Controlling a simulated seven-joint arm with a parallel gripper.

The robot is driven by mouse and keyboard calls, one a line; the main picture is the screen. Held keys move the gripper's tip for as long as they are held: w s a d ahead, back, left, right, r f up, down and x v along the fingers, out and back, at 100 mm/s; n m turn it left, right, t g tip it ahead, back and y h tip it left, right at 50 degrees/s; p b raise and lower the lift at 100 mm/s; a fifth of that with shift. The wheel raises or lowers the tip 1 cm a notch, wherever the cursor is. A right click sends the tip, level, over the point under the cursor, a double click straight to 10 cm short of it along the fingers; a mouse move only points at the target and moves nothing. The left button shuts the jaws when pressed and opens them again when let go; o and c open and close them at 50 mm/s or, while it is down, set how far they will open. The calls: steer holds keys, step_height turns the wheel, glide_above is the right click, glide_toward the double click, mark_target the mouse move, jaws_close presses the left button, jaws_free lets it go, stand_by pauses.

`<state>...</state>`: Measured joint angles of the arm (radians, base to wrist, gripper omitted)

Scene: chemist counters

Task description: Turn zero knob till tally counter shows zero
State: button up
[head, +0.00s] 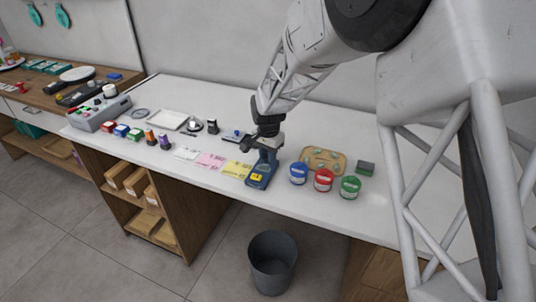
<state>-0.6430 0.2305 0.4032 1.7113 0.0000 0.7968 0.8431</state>
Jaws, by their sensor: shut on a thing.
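My gripper (262,146) points down over the middle of the white counter. It is shut on the upper part of a blue and dark upright device (262,170), which has a yellow patch low on its front. The gripper and arm hide the device's top. I cannot make out a zero knob or any digits at this size, so I cannot tell whether this device is the tally counter. A small silver and black item (194,125) stands apart to the left, also too small to identify surely.
Blue (298,174), red (323,180) and green (350,187) tubs stand close right of the device, with a tan tray (323,160) behind. Yellow (236,169) and pink (210,160) papers lie to its left. A grey bin (272,262) stands on the floor.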

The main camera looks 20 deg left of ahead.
steer(key=shift+m, duration=0.5)
steer(key=o, duration=0.9)
steer(key=shift+r, duration=0.1)
steer(key=shift+r, duration=3.8)
steer(key=shift+d+r, duration=0.1)
